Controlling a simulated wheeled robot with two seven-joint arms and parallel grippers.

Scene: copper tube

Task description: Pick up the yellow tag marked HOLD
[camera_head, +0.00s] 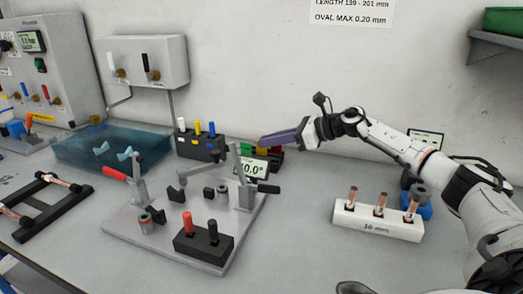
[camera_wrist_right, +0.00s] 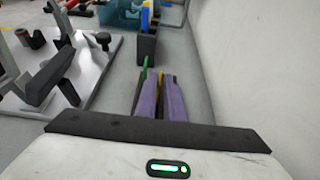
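A low dark holder with green, yellow and red tags stands behind the fixture plate in the head view, partly hidden by my right gripper and a small display. The yellow tag (camera_head: 262,151) shows only as a small patch below my right gripper's fingertips (camera_head: 264,142); its marking cannot be read. In the right wrist view, a thin yellow strip (camera_wrist_right: 161,76) shows between the two purple fingers (camera_wrist_right: 160,88), which are close together. Whether they press on it cannot be told. The green tag (camera_wrist_right: 145,64) stands just left of them.
The fixture plate (camera_head: 130,218) with upright levers is close in front of the tags. A dark block with yellow, white and blue pegs (camera_head: 197,128) stands left of them. A white block (camera_head: 376,229) with copper tubes is at the right. The wall is close behind.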

